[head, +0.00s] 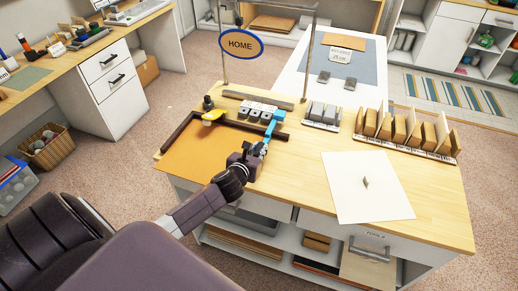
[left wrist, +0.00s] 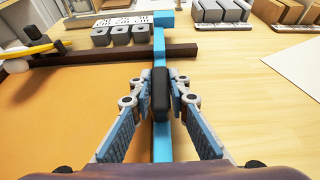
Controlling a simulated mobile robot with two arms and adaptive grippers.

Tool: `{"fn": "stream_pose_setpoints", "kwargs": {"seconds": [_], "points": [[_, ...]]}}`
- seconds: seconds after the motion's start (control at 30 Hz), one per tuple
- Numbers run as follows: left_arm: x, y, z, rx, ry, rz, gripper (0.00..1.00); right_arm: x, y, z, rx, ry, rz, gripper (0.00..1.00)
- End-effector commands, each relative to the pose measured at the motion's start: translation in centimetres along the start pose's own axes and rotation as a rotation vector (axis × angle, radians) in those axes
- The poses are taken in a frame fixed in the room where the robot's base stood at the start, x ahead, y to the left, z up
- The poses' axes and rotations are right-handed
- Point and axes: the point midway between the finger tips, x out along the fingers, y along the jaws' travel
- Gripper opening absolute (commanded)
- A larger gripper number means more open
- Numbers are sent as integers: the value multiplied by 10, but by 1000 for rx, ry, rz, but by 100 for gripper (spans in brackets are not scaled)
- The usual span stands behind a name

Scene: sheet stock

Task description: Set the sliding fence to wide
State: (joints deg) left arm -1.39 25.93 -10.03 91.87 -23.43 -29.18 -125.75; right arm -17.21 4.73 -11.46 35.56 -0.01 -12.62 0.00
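The sliding fence appears to be the blue bar (left wrist: 160,146) with an upright black grip (left wrist: 161,93). It runs from near me to a blue block (left wrist: 164,19) by the dark rail. In the head view its blue far part (head: 269,130) shows beside the orange sheet (head: 200,152). My left gripper (head: 257,150) is down over the bar. In the left wrist view the two fingers of my left gripper (left wrist: 162,88) stand on either side of the black grip, very near it. Whether they press on it I cannot tell. My right gripper is not in view.
A dark rail (left wrist: 195,50) crosses behind the grip. A yellow-handled tool (head: 212,116) lies at the sheet's far left corner. Grey blocks (head: 322,114) and upright wooden samples (head: 407,132) stand at the back. A white sheet (head: 366,195) lies right, with clear tabletop between.

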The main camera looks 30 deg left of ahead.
Motion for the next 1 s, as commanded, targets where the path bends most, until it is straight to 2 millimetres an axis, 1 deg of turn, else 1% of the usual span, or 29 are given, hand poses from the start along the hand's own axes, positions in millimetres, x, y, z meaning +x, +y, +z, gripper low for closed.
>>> {"fn": "stream_pose_setpoints", "kwargs": {"seconds": [0.37, 0.47, 0.7, 0.8, 0.9, 1.0], "points": [[0, -2, 0, 0, 0, -1, 0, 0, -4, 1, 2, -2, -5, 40], [0, -15, 0, -1, 1, -3, 0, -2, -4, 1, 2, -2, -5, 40], [0, -76, -1, -3, 4, -5, 0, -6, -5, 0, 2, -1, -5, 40], [0, -92, -1, -3, 3, -4, 0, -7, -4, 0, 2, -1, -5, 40], [0, -99, -1, 0, 2, -2, 0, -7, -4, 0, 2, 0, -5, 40], [-1, -102, -2, 0, 3, -3, 0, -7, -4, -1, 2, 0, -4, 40]]}}
